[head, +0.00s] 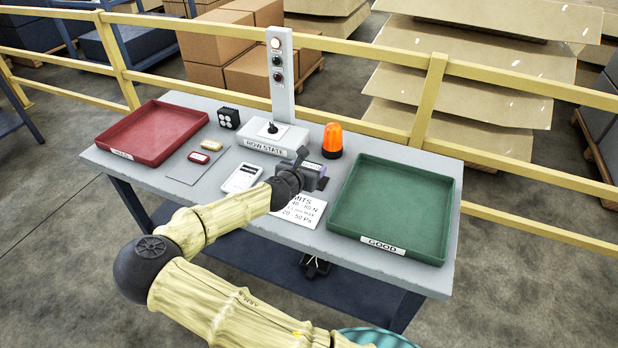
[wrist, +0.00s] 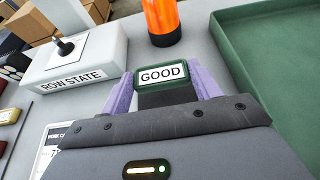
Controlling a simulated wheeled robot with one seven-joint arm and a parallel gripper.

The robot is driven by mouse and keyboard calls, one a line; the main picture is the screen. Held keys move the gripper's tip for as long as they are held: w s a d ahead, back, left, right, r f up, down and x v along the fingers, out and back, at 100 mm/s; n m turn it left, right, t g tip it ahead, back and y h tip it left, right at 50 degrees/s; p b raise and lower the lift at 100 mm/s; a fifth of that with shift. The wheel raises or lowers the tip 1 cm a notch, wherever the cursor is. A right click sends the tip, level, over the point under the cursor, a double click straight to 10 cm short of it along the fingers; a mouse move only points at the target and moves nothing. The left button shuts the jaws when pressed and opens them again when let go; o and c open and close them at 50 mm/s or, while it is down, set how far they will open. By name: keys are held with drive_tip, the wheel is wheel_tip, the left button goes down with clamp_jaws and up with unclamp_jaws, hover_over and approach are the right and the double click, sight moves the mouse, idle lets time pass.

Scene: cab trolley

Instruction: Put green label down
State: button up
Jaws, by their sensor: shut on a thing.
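The green label (wrist: 163,76), a small green-framed block with a white face reading GOOD, sits between the purple fingers of my gripper (wrist: 162,88) in the wrist view. My gripper is shut on it. In the head view my gripper (head: 313,176) is over the middle of the table, left of the green tray (head: 352,205) and in front of the orange beacon (head: 333,140). The label is mostly hidden there by my gripper. I cannot tell whether its underside touches the table.
The ROW STATE box (head: 272,138) with its lever and post stands behind and left of my gripper. A red tray (head: 150,133) is at the far left. A red-framed label (head: 198,157), a white device (head: 242,178) and a LIMITS sheet (head: 300,210) lie nearby. The green tray is empty.

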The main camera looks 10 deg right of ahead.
drive_tip(key=shift+s+a, duration=0.1)
drive_tip(key=shift+a, duration=0.1)
drive_tip(key=shift+d+f, duration=0.1)
drive_tip(key=shift+f, duration=1.85)
drive_tip(key=shift+d, duration=0.15)
drive_tip(key=o, duration=1)
drive_tip(key=shift+s+a+r, duration=0.1)
drive_tip(key=shift+a, duration=0.1)
drive_tip(key=v, duration=1.1)
drive_tip(key=shift+s+a, duration=0.25)
drive_tip(key=shift+s, duration=0.05)
